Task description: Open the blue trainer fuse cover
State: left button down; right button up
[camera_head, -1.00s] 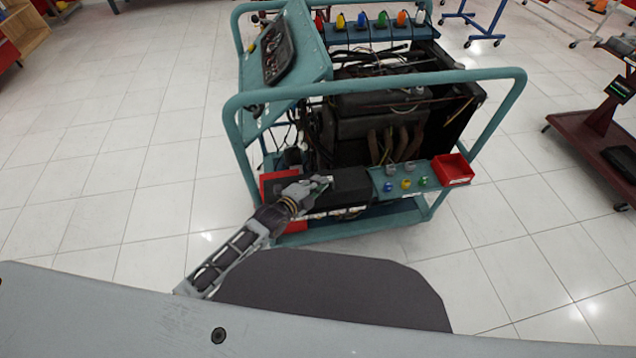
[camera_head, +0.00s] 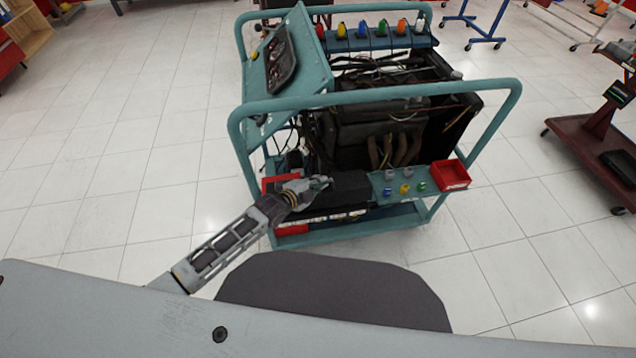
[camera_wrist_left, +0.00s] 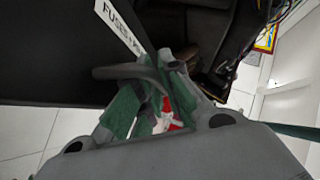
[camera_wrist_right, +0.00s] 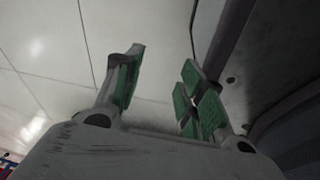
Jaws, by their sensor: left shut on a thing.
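The blue trainer (camera_head: 375,101) is a teal-framed engine cart ahead of me. Its fuse cover (camera_head: 350,187) is the black box top on the near side, left of a small teal panel. In the left wrist view the dark cover (camera_wrist_left: 60,55) carries a white label that starts with "FUSES". My left gripper (camera_head: 322,183) is at the box's left end. In its wrist view the left gripper (camera_wrist_left: 155,98) is shut on a dark grey curved handle (camera_wrist_left: 128,73). I cannot tell if the cover is raised. My right gripper (camera_wrist_right: 160,88) is open and empty, seen only in its wrist view.
A red bin (camera_head: 450,175) sits at the right end of the teal panel (camera_head: 405,184), which holds several coloured knobs. The teal top rail (camera_head: 375,92) crosses above the box. A dark red stand (camera_head: 600,125) is at the right.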

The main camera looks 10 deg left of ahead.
pick_arm(q)
jog(key=shift+w+a+r, duration=0.15)
jog(key=shift+w+r, duration=0.1)
jog(key=shift+w, duration=0.05)
jog(key=shift+w+a+r+n+g+p, duration=0.15)
jog(key=shift+w+n+g+p, duration=0.15)
jog(key=shift+w+g+p, duration=0.3)
jog(key=shift+w+a+r, duration=0.1)
jog(key=shift+w+a, duration=0.1)
jog(key=shift+w, duration=0.4)
pick_arm(e)
jog(key=s+d, duration=0.2)
jog(key=s, duration=0.1)
jog(key=shift+s+d+f, duration=0.15)
jog(key=shift+s+d, duration=0.05)
jog(key=shift+s, duration=0.1)
pick_arm(q)
jog(key=shift+w, duration=0.1)
jog(key=c, duration=1.8)
grip_release()
jog(key=shift+c, duration=0.2)
